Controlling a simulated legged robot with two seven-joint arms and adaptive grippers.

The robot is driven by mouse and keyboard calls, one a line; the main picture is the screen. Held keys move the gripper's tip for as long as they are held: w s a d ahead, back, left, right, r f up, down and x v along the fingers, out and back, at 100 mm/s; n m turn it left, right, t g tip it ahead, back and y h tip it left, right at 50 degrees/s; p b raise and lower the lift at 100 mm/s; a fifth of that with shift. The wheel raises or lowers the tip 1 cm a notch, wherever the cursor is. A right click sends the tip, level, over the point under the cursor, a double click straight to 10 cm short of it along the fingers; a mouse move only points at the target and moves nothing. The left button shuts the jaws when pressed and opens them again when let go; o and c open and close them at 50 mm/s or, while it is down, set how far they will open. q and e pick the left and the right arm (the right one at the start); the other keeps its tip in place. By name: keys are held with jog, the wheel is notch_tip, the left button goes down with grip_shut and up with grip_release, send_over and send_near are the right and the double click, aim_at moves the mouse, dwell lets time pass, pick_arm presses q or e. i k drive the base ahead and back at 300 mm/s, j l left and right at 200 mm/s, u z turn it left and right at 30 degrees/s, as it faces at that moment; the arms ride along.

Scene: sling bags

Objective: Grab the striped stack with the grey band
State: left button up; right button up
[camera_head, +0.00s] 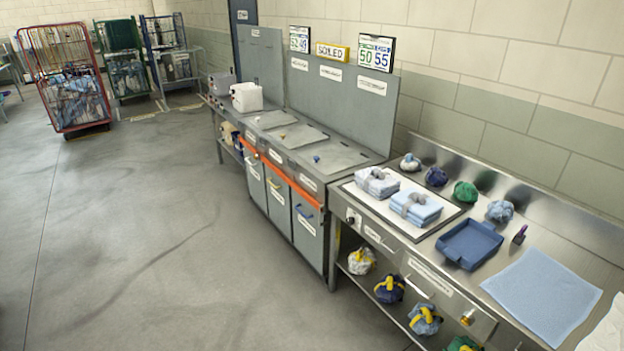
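Two folded cloth stacks lie side by side on a white board with a dark edge (364,199) on the steel counter. The farther stack (366,185) is pale, whitish to light blue, with a grey band knotted on top; faint lines on it may be stripes. The nearer stack (421,215) is light blue, also with a grey band around it. Its pattern is too small to tell. Neither of my grippers is in view.
Several cloth bundles, including a green one (465,192), line the counter's back. A blue tray (469,245), a small dark purple object (519,235) and a light blue cloth (542,295) lie right of the stacks. Grey bins (306,222) stand left. The floor (150,240) in front is clear.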

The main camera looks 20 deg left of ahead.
aim_at(373, 181)
jog(key=u, duration=0.2)
jog(key=z, duration=0.35)
jog(key=i+j+z, duration=0.8)
jog(key=j, duration=0.25)
jog(key=k, duration=0.05)
